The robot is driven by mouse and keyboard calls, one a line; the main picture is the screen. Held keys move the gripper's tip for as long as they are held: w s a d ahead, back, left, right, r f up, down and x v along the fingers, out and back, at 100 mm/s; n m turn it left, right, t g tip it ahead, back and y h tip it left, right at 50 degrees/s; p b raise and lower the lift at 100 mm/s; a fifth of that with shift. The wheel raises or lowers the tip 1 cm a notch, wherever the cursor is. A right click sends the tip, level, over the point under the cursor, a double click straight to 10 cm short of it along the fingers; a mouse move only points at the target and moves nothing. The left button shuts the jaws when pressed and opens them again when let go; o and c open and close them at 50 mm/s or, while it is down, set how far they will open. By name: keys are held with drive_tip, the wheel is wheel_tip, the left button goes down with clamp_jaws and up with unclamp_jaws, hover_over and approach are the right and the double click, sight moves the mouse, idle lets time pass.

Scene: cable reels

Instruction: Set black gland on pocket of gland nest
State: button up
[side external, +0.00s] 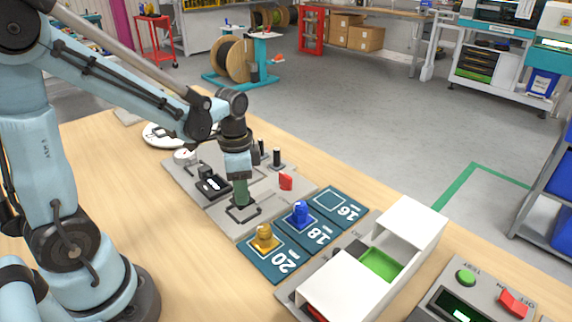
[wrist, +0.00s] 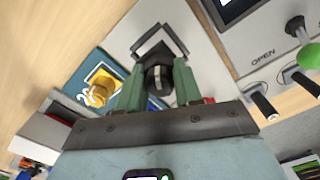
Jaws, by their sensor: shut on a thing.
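My gripper (side external: 240,200) is low over the grey panel, beside the gland nest. In the wrist view, its two green fingers (wrist: 158,82) are shut on the black gland (wrist: 158,76). The gland is over or in a dark square frame on the grey panel; I cannot tell whether it touches the panel. In the side view the fingers hide it. The gland nest is a row of teal tiles. The tile marked 16 (side external: 341,207) has an empty outlined pocket. A blue gland (side external: 300,214) stands on 18 and a yellow gland (side external: 264,238) on 20.
The grey panel (side external: 222,220) carries black posts (side external: 278,158) and a red block (side external: 286,182). A white raised housing (side external: 345,292) with a green insert (side external: 381,263) stands right of the nest. A control box (side external: 462,300) is at front right. Bare wood lies at front left.

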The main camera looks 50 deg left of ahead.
drive_tip(key=shift+f, duration=0.55)
drive_tip(key=shift+f, duration=0.1)
drive_tip(key=shift+f, duration=0.75)
drive_tip(key=o, duration=1.1)
drive_tip(key=shift+r, duration=4)
